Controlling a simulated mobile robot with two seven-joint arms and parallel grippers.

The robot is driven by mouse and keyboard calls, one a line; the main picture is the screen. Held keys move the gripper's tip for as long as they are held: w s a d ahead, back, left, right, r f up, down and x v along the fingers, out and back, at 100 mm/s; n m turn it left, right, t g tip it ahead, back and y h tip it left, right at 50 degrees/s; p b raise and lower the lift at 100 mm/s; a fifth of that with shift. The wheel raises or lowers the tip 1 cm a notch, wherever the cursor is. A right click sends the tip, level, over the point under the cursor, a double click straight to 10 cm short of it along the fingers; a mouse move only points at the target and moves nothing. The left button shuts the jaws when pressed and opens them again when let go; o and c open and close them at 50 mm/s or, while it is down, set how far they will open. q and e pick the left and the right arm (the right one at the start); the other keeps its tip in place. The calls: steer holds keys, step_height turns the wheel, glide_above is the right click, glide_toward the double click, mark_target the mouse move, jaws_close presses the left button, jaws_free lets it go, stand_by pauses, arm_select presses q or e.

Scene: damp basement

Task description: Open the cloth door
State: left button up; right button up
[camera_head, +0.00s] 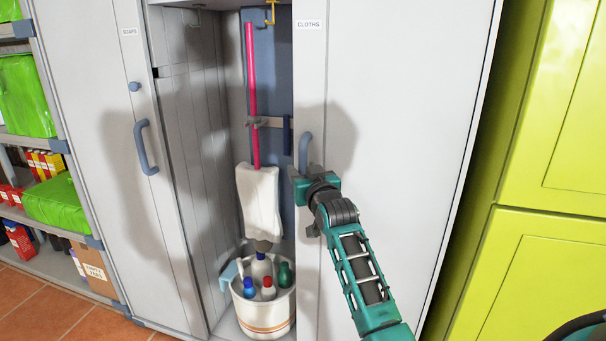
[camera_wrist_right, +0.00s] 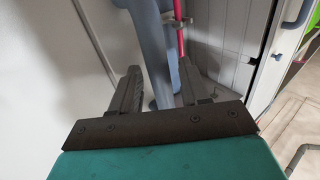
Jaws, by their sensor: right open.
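The cloth door (camera_head: 410,120) is the tall white cabinet door on the right, with a "CLOTHS" label (camera_head: 309,24) near its top left. Its blue-grey bar handle (camera_head: 305,150) is upright near the left edge. My right gripper (camera_head: 299,182) is at the lower part of this handle, its jaws open. In the right wrist view, the handle (camera_wrist_right: 150,45) passes between the two dark fingers (camera_wrist_right: 160,88); I cannot tell whether they touch it. Whether the door stands slightly ajar is unclear. My left gripper is not in view.
An open middle compartment holds a pink-handled mop (camera_head: 252,90) and a white bucket (camera_head: 265,310) of bottles. The "SOAPS" door (camera_head: 100,120) with a blue handle is at left, beside shelves of supplies. A yellow-green cabinet (camera_head: 550,130) stands close on the right.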

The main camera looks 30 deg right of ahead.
steer(key=shift+w+d, duration=0.1)
steer(key=shift+w, duration=0.35)
jaws_close()
stand_by(0.4)
